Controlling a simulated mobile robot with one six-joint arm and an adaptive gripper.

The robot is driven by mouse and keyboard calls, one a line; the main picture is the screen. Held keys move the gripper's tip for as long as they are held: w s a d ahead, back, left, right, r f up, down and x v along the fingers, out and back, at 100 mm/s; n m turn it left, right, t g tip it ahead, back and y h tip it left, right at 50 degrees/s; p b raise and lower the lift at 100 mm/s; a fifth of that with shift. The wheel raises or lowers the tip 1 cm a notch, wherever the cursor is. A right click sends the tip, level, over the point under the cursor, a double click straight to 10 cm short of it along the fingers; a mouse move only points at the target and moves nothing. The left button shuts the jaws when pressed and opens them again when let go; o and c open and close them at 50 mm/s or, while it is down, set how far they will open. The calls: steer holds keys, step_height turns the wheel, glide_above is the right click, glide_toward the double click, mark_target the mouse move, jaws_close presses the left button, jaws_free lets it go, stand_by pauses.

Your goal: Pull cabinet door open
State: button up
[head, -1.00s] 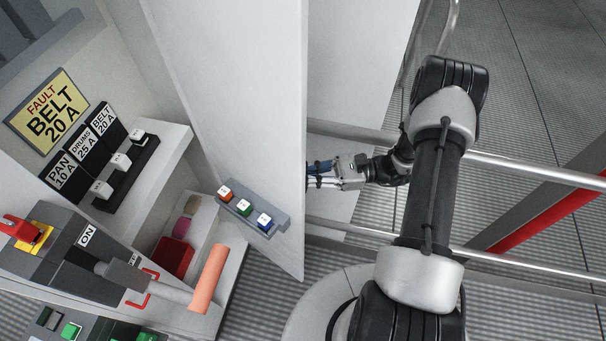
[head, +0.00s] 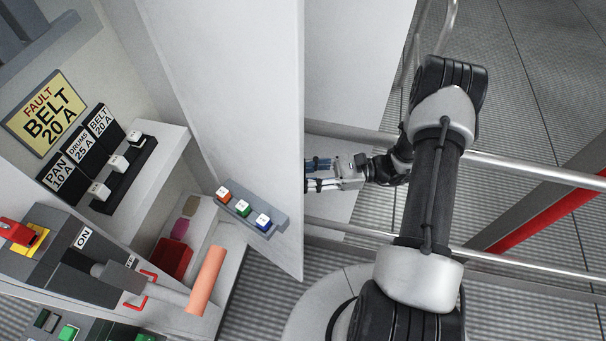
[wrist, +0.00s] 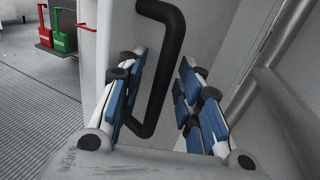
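The cabinet door (head: 235,110) is a tall white panel standing wide open at the middle of the head view, its inner face showing. My gripper (head: 316,174) is on the outer side of the door, its tips partly hidden behind the door's edge. In the wrist view a black bar handle (wrist: 177,48) is on the pale door face (wrist: 118,22). My gripper (wrist: 158,72) is open, with its blue-padded fingers on both sides of the handle. The handle runs nearer the left finger; I cannot tell whether they touch.
A lever with an orange grip (head: 207,280) sticks out in front. A small rack with coloured fuses (head: 243,209) is on the door. Metal rails (head: 535,170) run behind my arm.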

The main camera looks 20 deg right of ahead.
steer(key=v, duration=1.2)
stand_by(0.4)
